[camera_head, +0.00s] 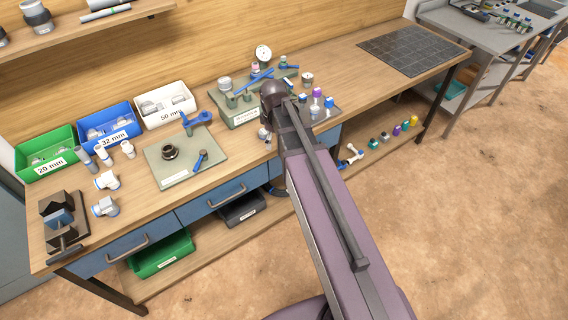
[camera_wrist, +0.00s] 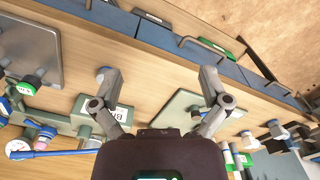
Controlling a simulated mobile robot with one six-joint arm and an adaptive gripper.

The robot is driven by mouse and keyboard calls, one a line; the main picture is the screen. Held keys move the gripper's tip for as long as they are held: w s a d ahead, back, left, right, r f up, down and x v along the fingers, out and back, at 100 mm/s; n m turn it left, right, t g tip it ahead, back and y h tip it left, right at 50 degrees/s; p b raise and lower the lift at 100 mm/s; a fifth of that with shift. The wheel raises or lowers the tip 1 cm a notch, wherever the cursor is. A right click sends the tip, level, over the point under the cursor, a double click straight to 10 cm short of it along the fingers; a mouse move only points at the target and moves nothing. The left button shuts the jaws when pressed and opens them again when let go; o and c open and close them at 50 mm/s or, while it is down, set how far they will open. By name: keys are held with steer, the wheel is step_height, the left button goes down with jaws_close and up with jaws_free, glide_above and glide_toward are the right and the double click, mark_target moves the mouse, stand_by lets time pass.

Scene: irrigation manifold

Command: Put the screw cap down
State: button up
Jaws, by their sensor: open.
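My gripper (camera_wrist: 160,76) is open in the wrist view, with its two fingers wide apart and only bare bench between the tips. A small pale grey and blue round piece (camera_wrist: 103,75) lies on the bench beside the left fingertip. A pale round piece also shows close to my wrist in the head view (camera_head: 263,133). I cannot tell for certain whether this is the screw cap. In the head view my arm hides the fingers. A green-grey board (camera_head: 236,117) with a label stands behind, carrying fittings and a gauge.
A pale mat (camera_head: 160,178) holds a dark ring fitting (camera_head: 169,152) and a blue-handled tool (camera_head: 200,159). Green (camera_head: 61,139), blue (camera_head: 125,112) and white (camera_head: 185,93) bins line the back. Bare bench lies along the front edge.

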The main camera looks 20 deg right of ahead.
steer(key=s+m, duration=0.9)
steer(key=s, duration=0.2)
